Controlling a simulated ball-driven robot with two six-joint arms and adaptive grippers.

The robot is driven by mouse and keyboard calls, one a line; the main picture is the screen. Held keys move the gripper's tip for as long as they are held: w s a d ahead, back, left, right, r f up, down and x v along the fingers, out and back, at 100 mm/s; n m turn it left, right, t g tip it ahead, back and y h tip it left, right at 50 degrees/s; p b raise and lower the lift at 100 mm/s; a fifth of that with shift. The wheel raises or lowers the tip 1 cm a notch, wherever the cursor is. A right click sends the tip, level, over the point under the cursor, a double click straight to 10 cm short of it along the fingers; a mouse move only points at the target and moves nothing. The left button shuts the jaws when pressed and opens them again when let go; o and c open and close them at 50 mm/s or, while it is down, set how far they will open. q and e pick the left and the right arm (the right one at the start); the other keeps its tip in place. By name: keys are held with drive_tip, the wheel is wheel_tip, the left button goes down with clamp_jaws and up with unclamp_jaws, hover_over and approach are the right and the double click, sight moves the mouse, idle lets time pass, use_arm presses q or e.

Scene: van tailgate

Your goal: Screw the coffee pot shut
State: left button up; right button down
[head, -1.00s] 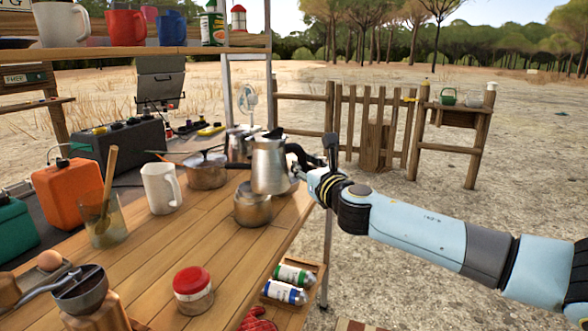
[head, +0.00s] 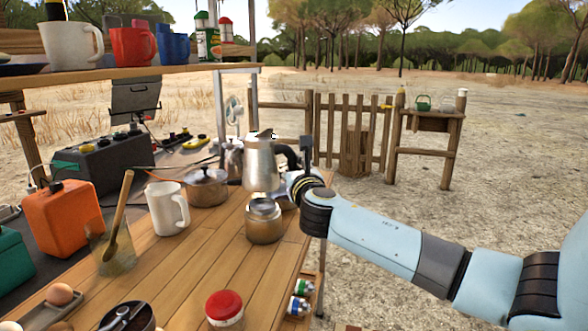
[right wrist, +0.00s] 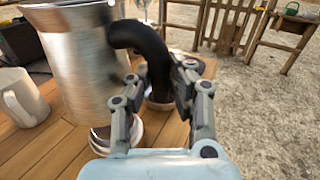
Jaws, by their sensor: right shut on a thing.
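The coffee pot is in two parts. My right gripper (head: 292,176) is shut on the black handle (head: 290,157) of the silver upper part (head: 261,166), which is upright and raised. In the right wrist view, the fingers (right wrist: 158,84) sit on both sides of the handle (right wrist: 148,45), with the upper part (right wrist: 82,62) to the left. The metal base (head: 264,226) stands on the wooden table with its top showing, just below the upper part in the head view. The parts look apart; the exact alignment in depth is unclear. My left gripper is not in view.
A white mug (head: 167,209) and a lidded pot (head: 206,188) stand left of the base. A glass with a wooden spoon (head: 117,232) is farther left. A red-lidded jar (head: 225,308) is nearer. The table (head: 205,256) is clear in front of the base.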

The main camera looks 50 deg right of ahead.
use_arm(q)
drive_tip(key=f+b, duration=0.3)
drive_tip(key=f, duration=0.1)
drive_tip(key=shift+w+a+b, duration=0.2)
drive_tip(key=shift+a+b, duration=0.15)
drive_tip(key=shift+b, duration=0.05)
use_arm(e)
wheel_tip(320, 180, down, 4)
drive_tip(key=shift+f, duration=0.1)
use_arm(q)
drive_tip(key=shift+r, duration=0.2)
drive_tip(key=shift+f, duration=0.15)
use_arm(e)
drive_tip(key=shift+f, duration=0.15)
idle(0.3)
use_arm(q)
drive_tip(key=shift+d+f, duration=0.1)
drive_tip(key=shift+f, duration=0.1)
use_arm(e)
drive_tip(key=shift+f, duration=0.35)
use_arm(q)
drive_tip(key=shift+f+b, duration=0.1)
drive_tip(key=shift+b, duration=0.2)
use_arm(e)
drive_tip(key=shift+f, duration=0.2)
